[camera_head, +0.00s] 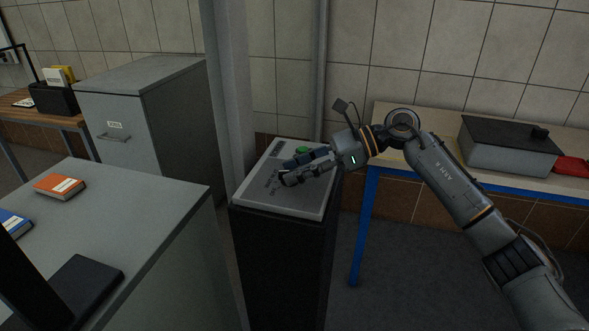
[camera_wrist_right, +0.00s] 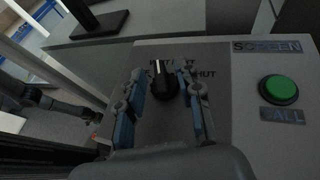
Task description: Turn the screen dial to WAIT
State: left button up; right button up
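The screen dial is a small black knob (camera_wrist_right: 164,84) on the grey top of a pedestal (camera_head: 245,190). In the right wrist view its light pointer mark faces up and slightly left. Lettering around it is partly covered; only an ending like "HUT" reads at its right. My right gripper (camera_wrist_right: 165,78) is open, its two fingers on either side of the dial, with a gap showing on each side. In the head view the right gripper (camera_head: 300,170) is low over the panel and hides the dial.
A green button (camera_wrist_right: 278,90) with a "CALL" plate sits beside the dial, below a "SCREEN" plate (camera_wrist_right: 267,47). A grey post (camera_head: 233,90) stands behind the pedestal. A grey counter (camera_head: 130,205) is at left and a blue-legged bench (camera_head: 385,160) at right.

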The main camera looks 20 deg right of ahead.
jog(key=v, duration=1.1)
jog(key=shift+d, duration=0.2)
